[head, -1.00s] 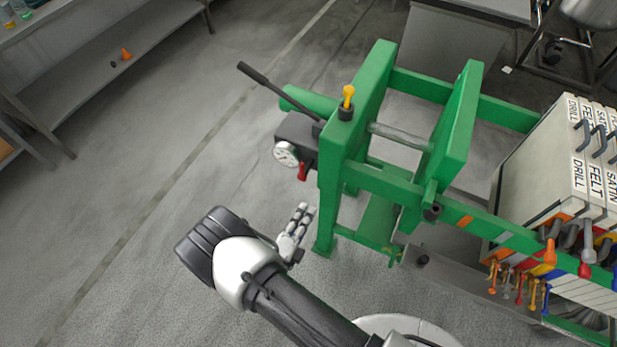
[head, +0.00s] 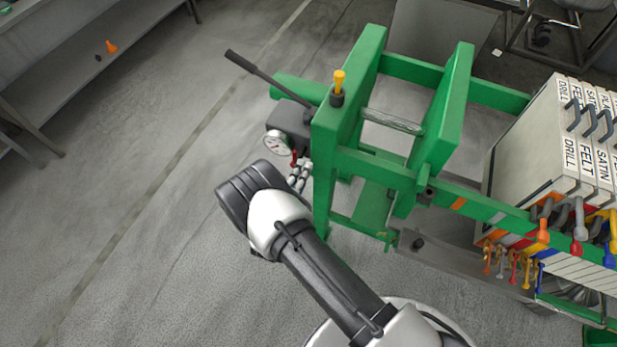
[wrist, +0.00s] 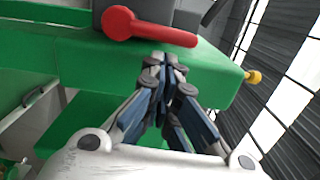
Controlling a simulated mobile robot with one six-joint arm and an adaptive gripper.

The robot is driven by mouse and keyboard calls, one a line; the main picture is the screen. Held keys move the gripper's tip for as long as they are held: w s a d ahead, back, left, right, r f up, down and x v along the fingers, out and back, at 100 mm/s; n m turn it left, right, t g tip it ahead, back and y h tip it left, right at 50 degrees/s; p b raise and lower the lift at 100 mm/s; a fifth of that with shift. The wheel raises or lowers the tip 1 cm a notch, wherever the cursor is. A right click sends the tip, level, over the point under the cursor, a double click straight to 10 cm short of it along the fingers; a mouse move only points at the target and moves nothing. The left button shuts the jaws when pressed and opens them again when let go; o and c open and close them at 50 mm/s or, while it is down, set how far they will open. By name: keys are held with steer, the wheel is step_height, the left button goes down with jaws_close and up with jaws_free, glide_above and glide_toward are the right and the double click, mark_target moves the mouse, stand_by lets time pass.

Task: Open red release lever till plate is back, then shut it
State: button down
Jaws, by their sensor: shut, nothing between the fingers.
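The red release lever (head: 294,158) sits below the round gauge on the dark pump block of the green press. In the wrist view the red lever (wrist: 150,27) lies nearly level, its round hub at the left and its tip at the right. My gripper (head: 303,172) is shut and empty, just below the lever. In the wrist view my gripper's fingertips (wrist: 163,60) are together under the lever's arm; whether they touch it I cannot tell. The press's movable plate (head: 447,105) stands upright at the right, apart from the green end plate (head: 350,90), with a steel rod (head: 392,121) between.
A black pump handle (head: 265,75) slants up left from the pump block, near the gauge (head: 277,144). A yellow-topped knob (head: 339,82) stands on the frame. The floor at the left is clear.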

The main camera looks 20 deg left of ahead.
steer(key=shift+w+a, duration=0.1)
steer(key=shift+a, duration=0.05)
steer(key=shift+w+a+r+b, duration=0.1)
steer(key=shift+a+r+b, duration=0.15)
steer(key=shift+a+b, duration=0.4)
